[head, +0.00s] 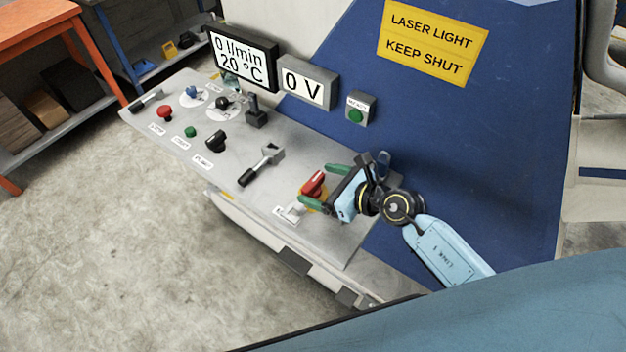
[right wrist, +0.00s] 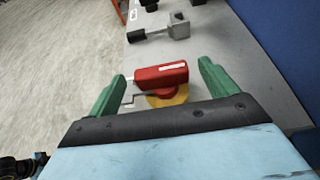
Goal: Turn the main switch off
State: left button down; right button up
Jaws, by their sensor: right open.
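The main switch is a red rotary handle (head: 314,183) on a yellow base at the near right end of the grey control panel. In the right wrist view the red handle (right wrist: 160,76) lies crosswise with a white mark on it, and the yellow base (right wrist: 172,97) shows below. My right gripper (head: 320,184) is open, with its green fingers on either side of the handle. In the right wrist view its fingertips (right wrist: 162,75) stand near the handle's two ends; whether they touch it I cannot tell. My left gripper is not in view.
A black-handled lever (head: 262,164) stands beside the switch on the panel (head: 232,180). Farther along are a black knob (head: 215,141), a green button (head: 190,132) and a red button (head: 165,112). A blue wall with a yellow sign (head: 432,38) rises behind.

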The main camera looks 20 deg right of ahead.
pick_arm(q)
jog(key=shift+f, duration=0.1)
pick_arm(e)
jog(key=shift+x, duration=1.45)
jog(key=shift+c, duration=0.3)
